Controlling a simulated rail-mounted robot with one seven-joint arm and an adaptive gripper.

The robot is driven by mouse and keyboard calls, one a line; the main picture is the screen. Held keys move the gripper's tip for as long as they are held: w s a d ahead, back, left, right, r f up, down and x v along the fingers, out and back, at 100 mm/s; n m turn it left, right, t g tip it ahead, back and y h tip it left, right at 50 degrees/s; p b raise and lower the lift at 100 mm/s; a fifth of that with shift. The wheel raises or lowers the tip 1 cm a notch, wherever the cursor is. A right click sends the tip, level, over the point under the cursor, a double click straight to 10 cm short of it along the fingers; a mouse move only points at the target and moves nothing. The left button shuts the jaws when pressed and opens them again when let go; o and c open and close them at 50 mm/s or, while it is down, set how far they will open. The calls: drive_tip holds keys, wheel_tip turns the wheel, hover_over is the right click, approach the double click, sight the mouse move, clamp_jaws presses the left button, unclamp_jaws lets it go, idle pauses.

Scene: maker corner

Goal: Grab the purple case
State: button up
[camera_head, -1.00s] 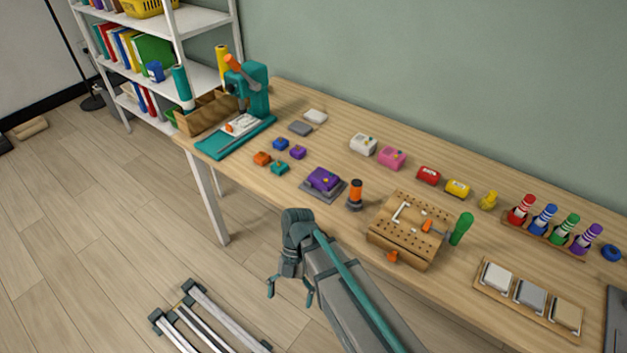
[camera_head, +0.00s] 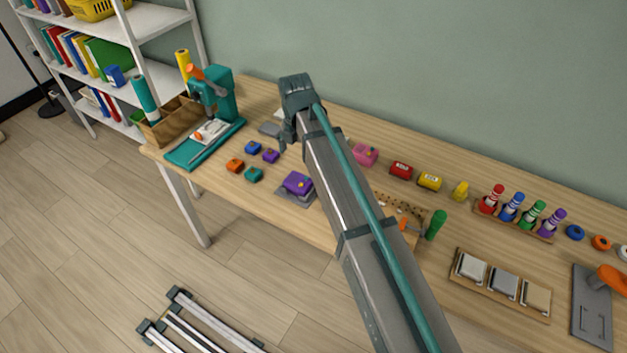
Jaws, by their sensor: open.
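The purple case (camera_head: 298,183) has a small yellow spot on top and sits on a grey plate (camera_head: 283,197) near the table's front edge. A smaller purple block (camera_head: 271,155) lies up and to its left. My gripper (camera_head: 285,142) is open, with its fingers pointing down over the table, above the purple case in the picture and apart from it. My forearm passes just right of the case. The fingertips are small and dark, and nothing shows between them.
Orange (camera_head: 235,165), teal (camera_head: 254,174) and blue (camera_head: 253,147) blocks lie left of the case. A teal press (camera_head: 218,95) stands at the table's left end. A pink case (camera_head: 365,155) is right of my arm. My arm hides much of the pegboard (camera_head: 412,212).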

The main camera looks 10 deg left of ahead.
sight(298, 180)
drive_tip(key=shift+s+a+f+p, duration=0.15)
drive_tip(key=shift+f+p, duration=0.5)
drive_tip(key=shift+f, duration=1.95)
drive_tip(key=shift+s+f+p, duration=0.15)
drive_tip(key=shift+f+p, duration=0.45)
drive_tip(key=shift+f, duration=1.95)
drive_tip(key=shift+c, duration=0.2)
drive_tip(key=c, duration=1)
